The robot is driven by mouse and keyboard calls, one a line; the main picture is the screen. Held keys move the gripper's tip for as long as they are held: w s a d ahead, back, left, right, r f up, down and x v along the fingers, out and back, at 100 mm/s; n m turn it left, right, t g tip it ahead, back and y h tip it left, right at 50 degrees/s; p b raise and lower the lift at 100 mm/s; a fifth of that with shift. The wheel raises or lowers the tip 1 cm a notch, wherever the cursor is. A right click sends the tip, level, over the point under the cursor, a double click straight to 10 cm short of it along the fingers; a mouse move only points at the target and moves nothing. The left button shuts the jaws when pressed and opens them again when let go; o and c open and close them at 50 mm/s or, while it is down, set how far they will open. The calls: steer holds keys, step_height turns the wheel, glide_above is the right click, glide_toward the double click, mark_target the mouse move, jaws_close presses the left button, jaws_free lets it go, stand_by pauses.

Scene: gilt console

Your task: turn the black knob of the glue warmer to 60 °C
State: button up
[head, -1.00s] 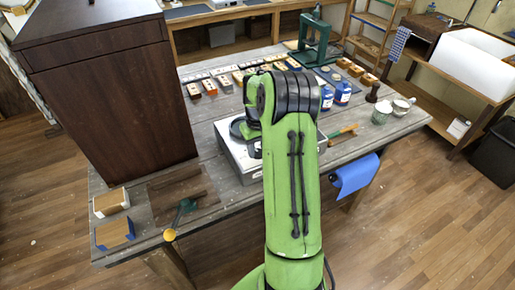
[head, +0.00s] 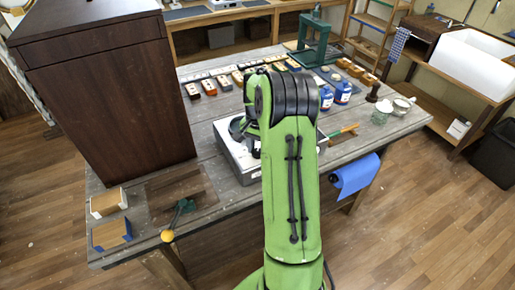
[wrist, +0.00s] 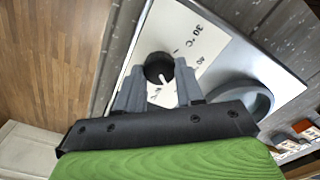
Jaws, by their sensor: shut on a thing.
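The glue warmer is a silver-grey box (head: 233,163) on the workbench, partly hidden behind my arm in the head view. In the wrist view its top plate (wrist: 262,60) carries a white dial label (wrist: 185,30) with a readable "30 °C" and a "40" beside it; the other marks are covered or unclear. The black knob (wrist: 155,62) is round with a white pointer line. My gripper (wrist: 159,72) has one grey finger on each side of the knob and is shut on it. I cannot tell exactly which mark the pointer meets. The knob is hidden in the head view.
A round grey ring (wrist: 262,98) stands on the warmer beside my gripper. A large dark wooden cabinet (head: 108,95) is left of the warmer. Blue bottles (head: 343,93), a green press (head: 315,42) and cups (head: 381,112) stand farther back and right.

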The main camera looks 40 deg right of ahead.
mark_target(258, 150)
steer(key=m+b, duration=0.1)
steer(key=m, duration=0.4)
steer(key=shift+m, duration=0.4)
steer(key=shift+d, duration=0.1)
stand_by(0.3)
steer(key=o, duration=1.1)
steer(key=shift+c, duration=0.2)
step_height(258, 150, up, 16)
steer(key=p, duration=0.2)
steer(key=shift+p, duration=0.3)
steer(key=shift+f, duration=0.1)
